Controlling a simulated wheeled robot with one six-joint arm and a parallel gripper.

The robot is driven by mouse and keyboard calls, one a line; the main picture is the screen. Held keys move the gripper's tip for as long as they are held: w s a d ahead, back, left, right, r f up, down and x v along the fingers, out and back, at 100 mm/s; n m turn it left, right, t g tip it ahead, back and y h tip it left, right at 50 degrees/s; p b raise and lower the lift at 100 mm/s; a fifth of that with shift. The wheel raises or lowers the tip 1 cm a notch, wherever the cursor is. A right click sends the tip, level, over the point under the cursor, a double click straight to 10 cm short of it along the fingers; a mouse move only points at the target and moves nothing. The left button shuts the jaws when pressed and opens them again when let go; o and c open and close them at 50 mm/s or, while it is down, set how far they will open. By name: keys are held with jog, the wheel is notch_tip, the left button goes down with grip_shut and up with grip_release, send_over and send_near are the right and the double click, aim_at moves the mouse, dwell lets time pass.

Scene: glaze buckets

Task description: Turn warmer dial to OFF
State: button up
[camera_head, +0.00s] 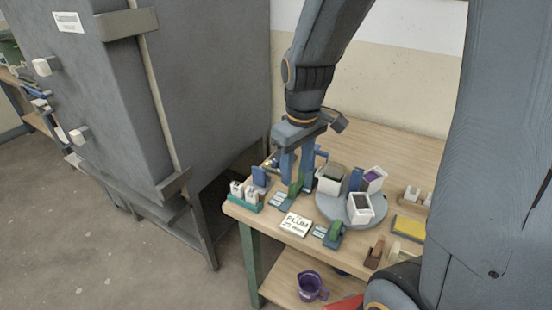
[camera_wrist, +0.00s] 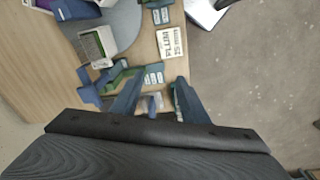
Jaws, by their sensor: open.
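My gripper (camera_head: 298,172) is open, pointing down over the front left of the wooden table. In the wrist view, its two blue fingers (camera_wrist: 158,84) are apart, with small pale and green parts visible between them. I cannot make out for sure which part is the warmer dial, or its setting. A green bracket with pale labels (camera_head: 283,199) stands just below my gripper; it also shows in the wrist view (camera_wrist: 118,77). A white bucket with green contents (camera_head: 329,180) is right of my gripper and shows in the wrist view (camera_wrist: 97,44).
A round grey turntable (camera_head: 335,210) carries white buckets. A PLUM card (camera_head: 295,225) lies near the front edge. A green tray (camera_head: 243,203) with white pieces is at the left corner. A large grey cabinet (camera_head: 215,80) stands left. A purple jug (camera_head: 311,285) is on the lower shelf.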

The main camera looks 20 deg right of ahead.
jog(key=w+f+n+b, duration=0.35)
jog(key=w+n, duration=0.45)
jog(key=w, duration=0.4)
jog(key=n+g+b, duration=0.1)
jog(key=n+b, duration=0.2)
jog(key=n, duration=0.6)
send_over(273, 165)
jog(key=f, duration=0.2)
notch_tip(273, 165, down, 7)
jog(key=shift+s+r+p, duration=0.1)
jog(key=shift+p, duration=0.5)
jog(key=shift+c, duration=0.2)
grip_shut()
